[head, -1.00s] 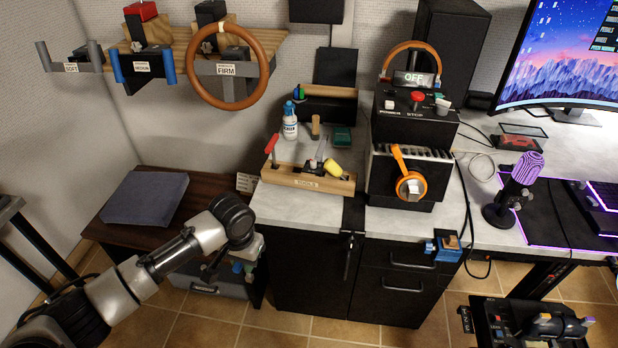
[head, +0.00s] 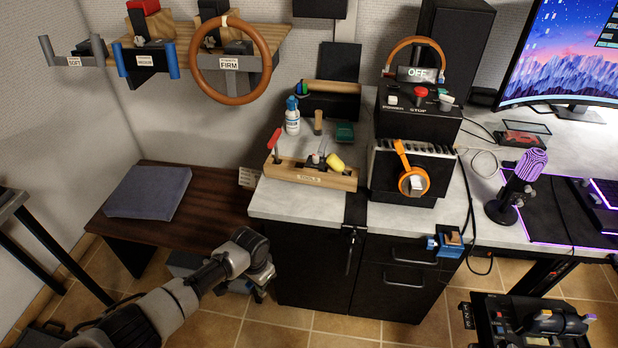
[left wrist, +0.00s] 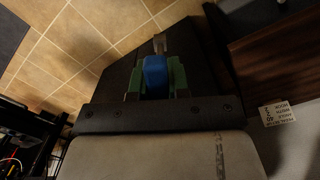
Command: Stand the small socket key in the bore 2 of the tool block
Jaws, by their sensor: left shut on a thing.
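The wooden tool block (head: 283,172), labelled TOOLS, sits near the front left edge of the grey counter. A red-handled tool (head: 273,139) stands at its left end and a yellow-handled one (head: 335,162) leans at its right. Bore numbers are too small to read. My left gripper (left wrist: 155,78) is shut on the small socket key, seen as a blue handle (left wrist: 155,72) with a metal end (left wrist: 160,43) pointing away from the wrist. In the head view, my left gripper (head: 258,294) hangs below counter height, left of the cabinet; the key is not clear there. My right gripper is not in view.
A spray bottle (head: 292,118) and a dark green box (head: 344,132) stand behind the block. A low brown table (head: 160,228) stands left of the cabinet (head: 315,260).

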